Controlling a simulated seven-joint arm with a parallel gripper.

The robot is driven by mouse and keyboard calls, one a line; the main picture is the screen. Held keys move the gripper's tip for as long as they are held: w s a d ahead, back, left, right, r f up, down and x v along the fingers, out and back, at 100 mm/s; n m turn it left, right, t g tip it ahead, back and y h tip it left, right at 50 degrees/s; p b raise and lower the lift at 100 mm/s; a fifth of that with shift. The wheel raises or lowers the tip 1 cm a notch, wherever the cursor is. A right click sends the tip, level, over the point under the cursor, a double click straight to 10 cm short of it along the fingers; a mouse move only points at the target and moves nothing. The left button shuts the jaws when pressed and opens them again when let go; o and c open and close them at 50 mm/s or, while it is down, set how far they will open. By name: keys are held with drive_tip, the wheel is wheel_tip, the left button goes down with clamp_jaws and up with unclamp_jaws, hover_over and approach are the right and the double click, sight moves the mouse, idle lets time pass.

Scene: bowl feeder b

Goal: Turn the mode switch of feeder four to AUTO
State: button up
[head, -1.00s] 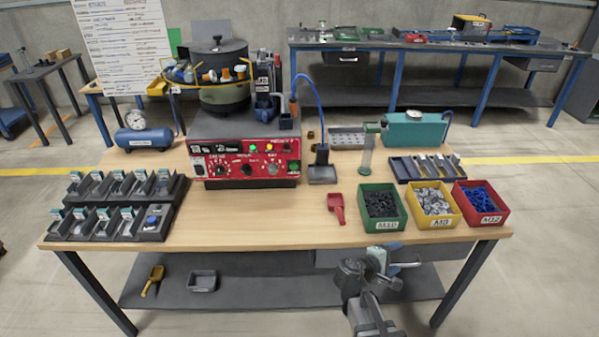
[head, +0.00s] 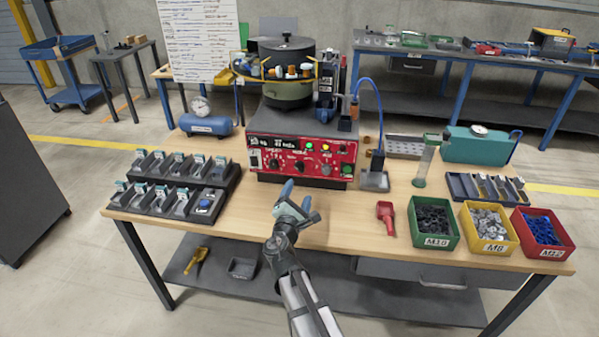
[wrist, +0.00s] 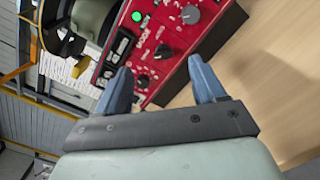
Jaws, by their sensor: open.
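The bowl feeder's red control panel (head: 290,156) faces me at the back middle of the table, with several dark knobs, a pale knob and lit green and yellow lamps. Which knob is the mode switch, and its setting, is too small to read. My gripper (head: 296,196) is open and empty, in front of the panel and apart from it. In the wrist view my blue fingers (wrist: 160,85) are spread, with the red panel (wrist: 150,60) tilted beyond them. Knobs (wrist: 190,15) and a lit green lamp (wrist: 141,80) show there.
Black racks of small devices (head: 150,205) stand at the left. A red scoop (head: 387,218) and green (head: 445,247), yellow (head: 507,250) and red (head: 560,255) bins lie right. A metal stand (head: 374,181) with a blue hose is right of the panel. Wood before the panel is mostly clear.

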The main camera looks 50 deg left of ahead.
drive_tip(key=a+f, duration=0.2)
approach(301, 166)
drive_tip(key=shift+n+g, duration=0.4)
drive_tip(key=x, duration=0.7)
drive_tip(key=shift+w+r, duration=0.2)
drive_tip(key=shift+w, duration=0.05)
drive_tip(key=shift+c, duration=0.4)
drive_tip(key=c, duration=1)
